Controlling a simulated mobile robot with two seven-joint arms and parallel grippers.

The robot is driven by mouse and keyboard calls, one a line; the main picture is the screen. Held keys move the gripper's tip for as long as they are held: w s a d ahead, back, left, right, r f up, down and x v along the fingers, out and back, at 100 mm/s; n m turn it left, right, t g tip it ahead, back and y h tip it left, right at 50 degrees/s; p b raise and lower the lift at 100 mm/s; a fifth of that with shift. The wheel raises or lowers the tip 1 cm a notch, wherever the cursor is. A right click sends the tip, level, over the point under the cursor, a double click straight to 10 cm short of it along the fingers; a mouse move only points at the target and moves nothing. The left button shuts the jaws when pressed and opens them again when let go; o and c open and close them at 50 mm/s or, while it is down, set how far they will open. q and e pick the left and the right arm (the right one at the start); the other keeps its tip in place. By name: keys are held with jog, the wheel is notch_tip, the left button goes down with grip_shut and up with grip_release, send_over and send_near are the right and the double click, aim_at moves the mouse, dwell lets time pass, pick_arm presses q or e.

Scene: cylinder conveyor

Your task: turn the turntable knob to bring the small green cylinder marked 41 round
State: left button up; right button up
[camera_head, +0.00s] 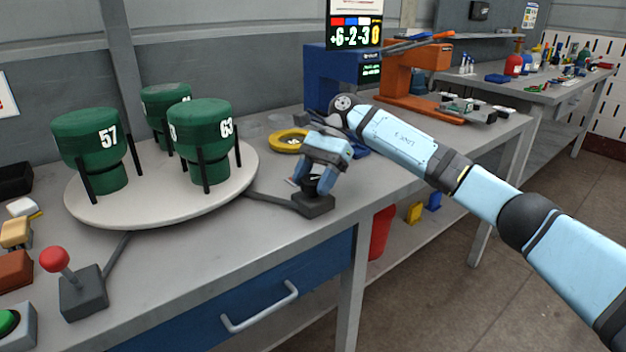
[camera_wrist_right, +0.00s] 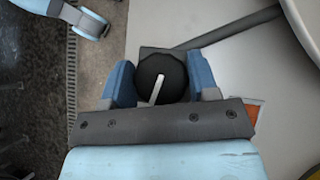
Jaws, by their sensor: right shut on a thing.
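The white round turntable (camera_head: 160,205) stands on the grey bench at the left of the head view. It bears green cylinders marked 57 (camera_head: 85,145) and 63 (camera_head: 207,125), and a third (camera_head: 158,98) partly hidden behind, all between black posts. No 41 is readable. The black knob (camera_head: 319,184) sits on a dark base (camera_head: 316,205) right of the turntable. My right gripper (camera_head: 314,186) points down and is shut on the knob. In the right wrist view, the knob (camera_wrist_right: 163,70) with its white pointer mark lies between the blue fingers. My left gripper is not in view.
A red-topped joystick (camera_head: 82,290) stands at the bench's front left, near a green button (camera_head: 8,322). A yellow ring (camera_head: 287,141) lies behind my right gripper. Blue (camera_head: 330,78) and orange (camera_head: 412,75) machines stand further back.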

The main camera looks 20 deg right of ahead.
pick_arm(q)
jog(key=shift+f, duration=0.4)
pick_arm(e)
jog(key=shift+n+g+h, duration=0.4)
jog(key=shift+n+g, duration=0.1)
jog(key=shift+n, duration=0.3)
dwell(4.1)
jog(key=o, duration=0.9)
jog(key=shift+w+d+r, duration=0.25)
jog(key=shift+d+r, duration=0.05)
jog(key=shift+r, duration=0.15)
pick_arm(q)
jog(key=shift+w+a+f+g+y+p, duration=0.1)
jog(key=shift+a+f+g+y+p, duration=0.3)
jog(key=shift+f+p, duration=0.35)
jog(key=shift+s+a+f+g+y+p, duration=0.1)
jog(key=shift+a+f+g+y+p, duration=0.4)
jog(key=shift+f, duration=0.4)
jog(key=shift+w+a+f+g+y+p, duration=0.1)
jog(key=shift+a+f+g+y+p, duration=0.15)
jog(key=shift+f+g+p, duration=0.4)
pick_arm(e)
jog(key=shift+v, duration=6.35)
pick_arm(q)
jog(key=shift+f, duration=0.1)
